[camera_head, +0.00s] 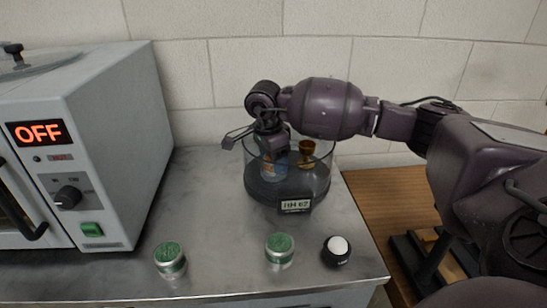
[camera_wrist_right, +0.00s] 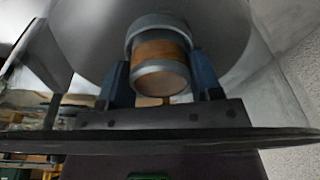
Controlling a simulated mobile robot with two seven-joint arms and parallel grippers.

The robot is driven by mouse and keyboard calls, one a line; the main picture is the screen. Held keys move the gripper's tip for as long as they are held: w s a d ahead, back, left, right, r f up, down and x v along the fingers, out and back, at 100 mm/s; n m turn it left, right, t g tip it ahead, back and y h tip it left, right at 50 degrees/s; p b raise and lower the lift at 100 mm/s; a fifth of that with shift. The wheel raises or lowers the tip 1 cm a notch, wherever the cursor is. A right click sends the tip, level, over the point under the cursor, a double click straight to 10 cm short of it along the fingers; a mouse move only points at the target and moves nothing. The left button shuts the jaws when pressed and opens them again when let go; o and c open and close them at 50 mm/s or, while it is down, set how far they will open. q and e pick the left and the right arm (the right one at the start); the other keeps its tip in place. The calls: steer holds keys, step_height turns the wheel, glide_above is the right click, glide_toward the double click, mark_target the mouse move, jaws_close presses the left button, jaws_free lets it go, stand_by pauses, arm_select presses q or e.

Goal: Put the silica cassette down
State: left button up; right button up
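The silica cassette (camera_wrist_right: 160,50), a short cylinder with grey ends and an orange band, sits between the blue fingers of my right gripper (camera_wrist_right: 160,75) in the right wrist view. The fingers touch its sides. In the head view my right gripper (camera_head: 275,160) points down inside a round glass vessel (camera_head: 289,196) labelled "RH 62". The glass and the wrist blur the cassette there, and I cannot tell whether it touches the vessel's floor. My left gripper is not in view.
A small amber cup-shaped object (camera_head: 306,149) is in the vessel, right of my gripper. Two green-topped jars (camera_head: 170,259) (camera_head: 280,249) and a black-and-white knob (camera_head: 336,250) stand in front. A grey oven (camera_head: 110,150) reading OFF is left. The metal top between is clear.

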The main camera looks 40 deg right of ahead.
mark_target(268, 158)
steer(key=o, duration=0.4)
steer(key=shift+r, duration=0.35)
steer(key=r, duration=0.4)
steer(key=a+r+p, duration=0.1)
steer(key=r, duration=0.7)
steer(key=shift+w+a, duration=0.15)
steer(key=shift+a, duration=0.2)
